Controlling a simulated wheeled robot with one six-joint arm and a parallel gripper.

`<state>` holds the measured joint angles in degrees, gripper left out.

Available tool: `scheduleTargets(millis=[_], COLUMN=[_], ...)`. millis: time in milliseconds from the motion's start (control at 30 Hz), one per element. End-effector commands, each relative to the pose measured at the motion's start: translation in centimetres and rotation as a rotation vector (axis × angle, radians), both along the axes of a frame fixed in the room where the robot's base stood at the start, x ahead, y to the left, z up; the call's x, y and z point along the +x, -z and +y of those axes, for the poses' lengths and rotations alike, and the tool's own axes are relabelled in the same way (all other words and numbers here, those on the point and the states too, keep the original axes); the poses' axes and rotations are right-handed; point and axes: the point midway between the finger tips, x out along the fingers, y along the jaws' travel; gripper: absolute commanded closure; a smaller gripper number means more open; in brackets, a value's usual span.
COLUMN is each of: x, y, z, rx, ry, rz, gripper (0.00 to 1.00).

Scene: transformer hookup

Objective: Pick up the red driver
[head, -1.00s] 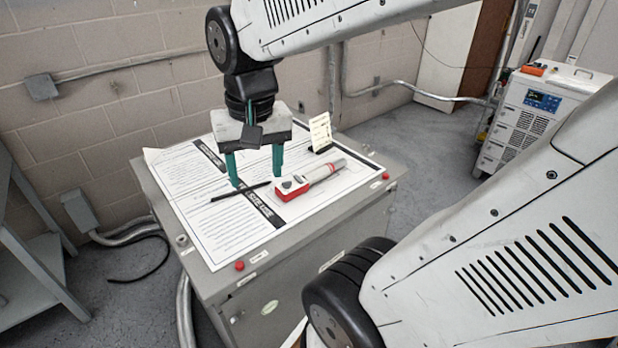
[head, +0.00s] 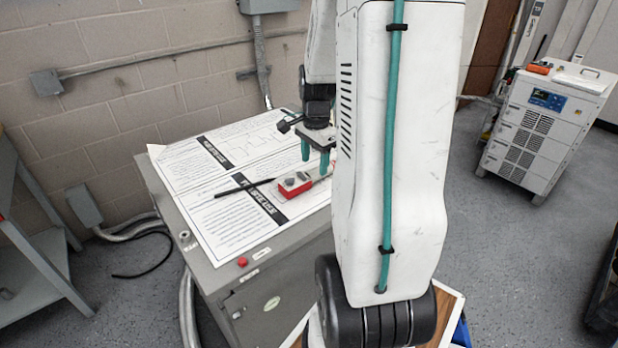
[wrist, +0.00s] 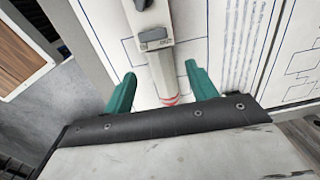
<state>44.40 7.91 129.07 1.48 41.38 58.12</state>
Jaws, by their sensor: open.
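A red and grey tool (head: 295,184) lies on the printed sheets on the grey cabinet. Whether it is the red driver I cannot tell for sure. In the head view my arm hides its right part. In the wrist view its pale shaft (wrist: 165,72), with a thin red band, runs between the fingers of my gripper (wrist: 160,72). Both fingers stand apart from it, one on each side. In the head view my gripper (head: 315,156) is open, above and behind the tool's red end.
A black pen-like stick (head: 244,187) lies left of the tool on the sheets (head: 235,230). A red button (head: 242,262) sits on the cabinet's front edge. An orange-red item (head: 539,67) rests on a white unit (head: 545,130) at right.

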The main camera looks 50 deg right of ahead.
Motion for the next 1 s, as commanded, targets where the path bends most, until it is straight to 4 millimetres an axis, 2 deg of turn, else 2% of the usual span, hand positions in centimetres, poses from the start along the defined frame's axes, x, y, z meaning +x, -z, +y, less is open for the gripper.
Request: scheduleTargets(millis=[100, 200, 500, 567, 700, 733, 1000], x=[0.2, 0.2, 0.3, 0.3, 0.3, 0.3, 0.3], y=[2.0, 3.1, 3.6, 3.6, 3.6, 3.6, 3.5], z=[0.2, 0.2, 0.2, 0.2, 0.2, 0.2, 0.2], rx=[0.003, 0.001, 0.0, 0.0, 0.0, 0.0, -0.001], ry=[-0.001, -0.001, -0.002, -0.002, -0.002, -0.002, -0.002], rz=[0.002, 0.002, 0.0, 0.0, 0.0, 0.0, -0.001], gripper=[0.43, 0.43, 0.43, 0.57, 0.96, 0.99, 0.99])
